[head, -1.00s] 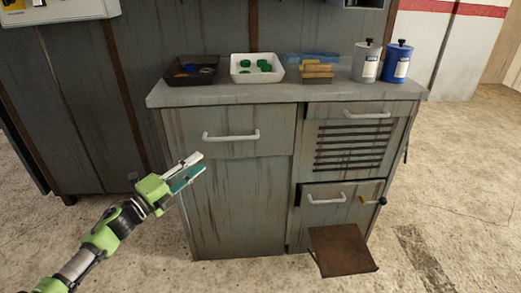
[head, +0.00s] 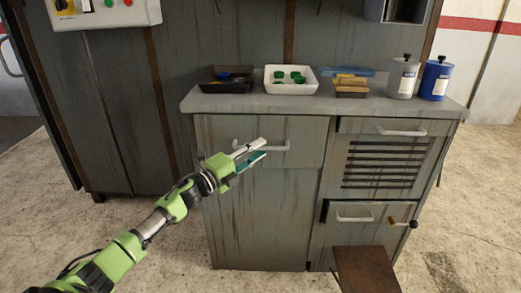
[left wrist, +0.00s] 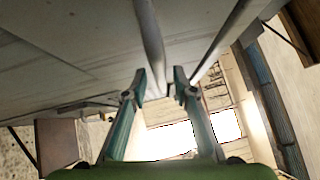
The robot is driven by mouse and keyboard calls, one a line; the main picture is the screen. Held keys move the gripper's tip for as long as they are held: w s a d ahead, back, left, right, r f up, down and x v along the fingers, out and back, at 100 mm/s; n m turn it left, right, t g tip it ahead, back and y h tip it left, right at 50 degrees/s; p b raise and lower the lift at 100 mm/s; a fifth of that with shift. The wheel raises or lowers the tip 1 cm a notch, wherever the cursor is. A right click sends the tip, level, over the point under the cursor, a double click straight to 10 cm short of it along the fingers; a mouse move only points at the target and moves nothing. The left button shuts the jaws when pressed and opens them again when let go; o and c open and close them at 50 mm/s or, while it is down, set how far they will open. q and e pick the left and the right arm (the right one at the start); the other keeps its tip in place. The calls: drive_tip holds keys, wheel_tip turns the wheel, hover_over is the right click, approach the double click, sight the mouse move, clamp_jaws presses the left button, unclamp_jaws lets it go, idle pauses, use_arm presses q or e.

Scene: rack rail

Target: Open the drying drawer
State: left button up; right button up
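The grey cabinet has a plain upper-left drawer (head: 215,135) with a white bar handle (head: 278,148). At upper right is a slatted front (head: 382,163) with its own white handle (head: 402,131); I take this vented one as the drying drawer, though no label shows. Both fronts look shut. My left gripper (head: 254,151) is open in front of the plain drawer, its fingers overlapping that handle's left part. In the left wrist view, a pale bar (left wrist: 151,40) runs down to between the open fingertips; I cannot tell whether they touch it. My right gripper is out of view.
A lower-right front (head: 345,238) has a handle and a black-ended latch (head: 405,223). A brown plate (head: 365,270) juts out below it. On the countertop (head: 225,104) stand a dark tray (head: 226,88), a white tray (head: 267,85), wooden blocks and two canisters.

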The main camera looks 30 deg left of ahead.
use_arm(q)
drive_tip(key=shift+x, duration=0.8)
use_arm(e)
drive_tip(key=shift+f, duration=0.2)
use_arm(q)
clamp_jaws()
